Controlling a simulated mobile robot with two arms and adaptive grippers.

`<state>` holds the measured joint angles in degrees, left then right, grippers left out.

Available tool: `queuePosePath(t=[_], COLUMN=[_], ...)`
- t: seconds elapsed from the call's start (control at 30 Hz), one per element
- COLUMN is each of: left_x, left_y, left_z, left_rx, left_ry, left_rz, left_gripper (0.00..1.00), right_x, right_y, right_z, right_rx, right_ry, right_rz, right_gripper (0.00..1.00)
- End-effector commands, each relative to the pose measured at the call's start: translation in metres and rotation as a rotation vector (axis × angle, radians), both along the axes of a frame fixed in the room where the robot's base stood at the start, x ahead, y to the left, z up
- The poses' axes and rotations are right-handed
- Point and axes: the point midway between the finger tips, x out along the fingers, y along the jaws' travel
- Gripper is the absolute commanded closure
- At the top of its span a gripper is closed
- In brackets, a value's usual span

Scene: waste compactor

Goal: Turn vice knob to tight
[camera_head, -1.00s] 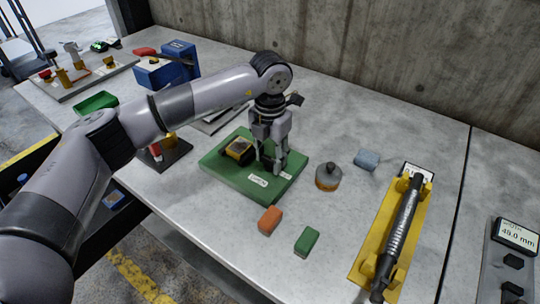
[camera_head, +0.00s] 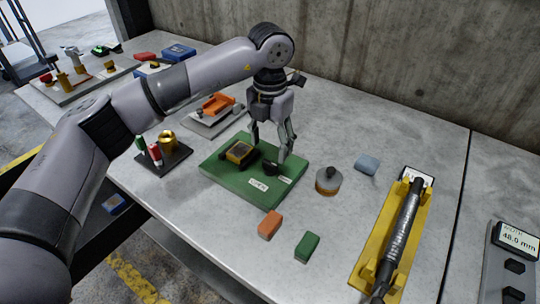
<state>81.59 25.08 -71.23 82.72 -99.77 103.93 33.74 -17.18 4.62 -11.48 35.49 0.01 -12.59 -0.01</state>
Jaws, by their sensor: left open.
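A green board (camera_head: 228,180) lies on the grey table with two small white labels, too small to read. On it is a yellow and black block (camera_head: 240,152), and right of that a small dark knob (camera_head: 270,168). My left gripper (camera_head: 269,153) points down over the knob with its fingers spread apart and nothing between them. Its fingertips are just above the board, to either side of the knob; I cannot tell whether they touch it. My right gripper is not in view.
Behind the board is an orange part on a grey plate (camera_head: 212,121). A round grey and orange weight (camera_head: 327,181) stands to the right, and a yellow cradle (camera_head: 371,248) holds a dark tool. Orange (camera_head: 269,224) and green (camera_head: 307,245) blocks lie in front.

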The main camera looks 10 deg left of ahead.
Motion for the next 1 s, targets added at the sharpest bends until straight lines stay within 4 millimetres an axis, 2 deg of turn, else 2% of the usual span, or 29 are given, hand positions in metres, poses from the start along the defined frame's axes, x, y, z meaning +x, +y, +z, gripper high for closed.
queuePosePath(t=[0.1, 0.3, 0.47, 0.87, 1.0], left_x=[0.001, 0.001, 0.000, 0.000, 0.000], left_y=[-0.001, 0.000, 0.000, 0.000, 0.000], left_z=[0.026, 0.053, 0.060, 0.061, 0.079], left_rx=[-0.001, -0.001, 0.000, 0.000, 0.000], left_ry=[-0.004, -0.002, 0.000, 0.000, -0.001], left_rz=[0.000, 0.001, 0.001, 0.001, 0.001], left_gripper=[0.42, 0.42, 0.42, 0.42, 0.42], right_x=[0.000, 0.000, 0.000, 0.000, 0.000], right_y=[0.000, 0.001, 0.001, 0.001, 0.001], right_z=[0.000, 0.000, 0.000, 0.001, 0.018], right_rx=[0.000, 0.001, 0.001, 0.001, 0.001], right_ry=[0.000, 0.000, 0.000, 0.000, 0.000], right_rz=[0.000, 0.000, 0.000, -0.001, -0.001], right_gripper=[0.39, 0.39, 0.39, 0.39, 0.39])
